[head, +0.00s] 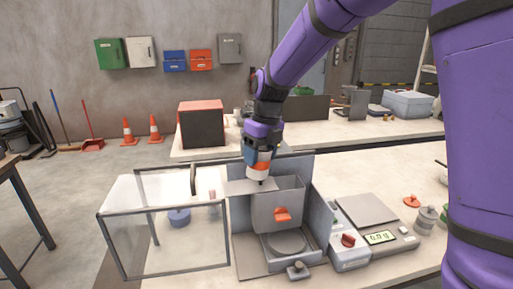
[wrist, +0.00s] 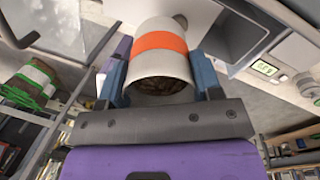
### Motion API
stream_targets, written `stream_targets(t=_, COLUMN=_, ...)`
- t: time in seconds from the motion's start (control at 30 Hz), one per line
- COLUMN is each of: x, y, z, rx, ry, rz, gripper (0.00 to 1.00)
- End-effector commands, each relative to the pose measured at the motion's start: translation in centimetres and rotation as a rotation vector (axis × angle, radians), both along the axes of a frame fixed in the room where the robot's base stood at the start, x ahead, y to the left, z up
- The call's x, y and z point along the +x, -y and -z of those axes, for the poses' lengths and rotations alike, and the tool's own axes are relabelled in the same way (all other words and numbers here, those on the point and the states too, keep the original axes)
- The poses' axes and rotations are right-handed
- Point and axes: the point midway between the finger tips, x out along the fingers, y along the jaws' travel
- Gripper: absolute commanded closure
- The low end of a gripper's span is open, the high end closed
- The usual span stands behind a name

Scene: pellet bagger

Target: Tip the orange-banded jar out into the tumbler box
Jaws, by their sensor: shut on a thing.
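The orange-banded jar (head: 259,165) is white with one orange band, held in the air near the back of a grey open-topped box unit (head: 278,212). In the wrist view the jar (wrist: 158,43) shows its open mouth towards the camera, with dark brown pellets inside. My gripper (head: 259,158) is shut on the jar, with blue fingers on both sides of it. The jar looks roughly upright in the head view.
A scale (head: 365,210) with a lit display and a red-knobbed control box (head: 347,245) stand at right. Small lidded weights or pots (head: 426,218) are farther right.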

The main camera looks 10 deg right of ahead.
Motion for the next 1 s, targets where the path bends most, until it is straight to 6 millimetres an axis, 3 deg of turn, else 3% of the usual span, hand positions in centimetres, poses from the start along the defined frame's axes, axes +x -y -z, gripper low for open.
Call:
stream_targets(t=0.37, x=0.3, y=1.8, z=-0.1, rx=0.164, ry=-0.023, rz=0.007, gripper=0.83)
stream_targets(t=1.0, x=0.8, y=6.1, z=0.8, rx=0.856, ry=-0.116, rz=0.009, gripper=0.83)
